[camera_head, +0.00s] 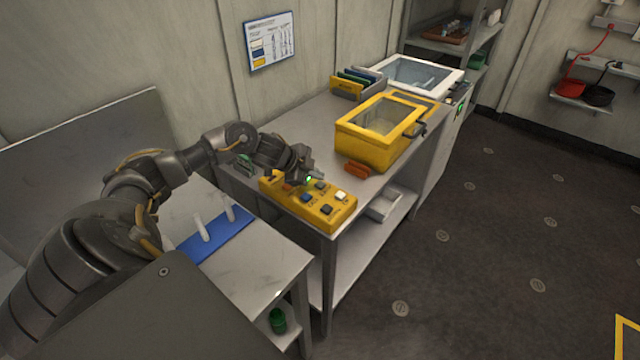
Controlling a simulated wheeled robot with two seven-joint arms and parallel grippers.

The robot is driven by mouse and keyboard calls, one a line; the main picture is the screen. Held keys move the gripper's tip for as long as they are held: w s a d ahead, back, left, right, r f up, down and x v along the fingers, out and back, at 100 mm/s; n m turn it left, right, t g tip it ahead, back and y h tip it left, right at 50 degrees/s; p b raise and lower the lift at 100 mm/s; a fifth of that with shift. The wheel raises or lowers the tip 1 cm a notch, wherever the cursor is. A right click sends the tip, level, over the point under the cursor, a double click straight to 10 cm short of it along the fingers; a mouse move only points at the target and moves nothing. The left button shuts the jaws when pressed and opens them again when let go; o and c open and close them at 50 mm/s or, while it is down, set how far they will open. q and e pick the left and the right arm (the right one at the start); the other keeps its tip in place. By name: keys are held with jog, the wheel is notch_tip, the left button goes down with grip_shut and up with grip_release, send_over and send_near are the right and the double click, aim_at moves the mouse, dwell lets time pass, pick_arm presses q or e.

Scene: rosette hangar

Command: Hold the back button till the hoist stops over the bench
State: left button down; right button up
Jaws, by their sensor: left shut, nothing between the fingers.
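A yellow control box (298,206) lies on the grey metal bench (300,133), near its front left corner. On its top are several buttons, among them a blue one (305,197), a dark one (326,210) and a white one (341,196). My left gripper (315,176) is shut and empty, over the far edge of the control box. I cannot tell whether it touches a button, and I cannot read which button is the back one. My right gripper is not in view. No hoist is in view.
A yellow case with a clear lid (372,150) stands behind the control box, with an orange object (357,169) beside it. A white lidded unit (420,76) is farther back. A blue mat (222,240) lies on the nearer table.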

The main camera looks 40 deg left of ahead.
pick_arm(q)
jog(key=shift+f, duration=0.2)
dwell(0.5)
jog(key=shift+f, duration=0.25)
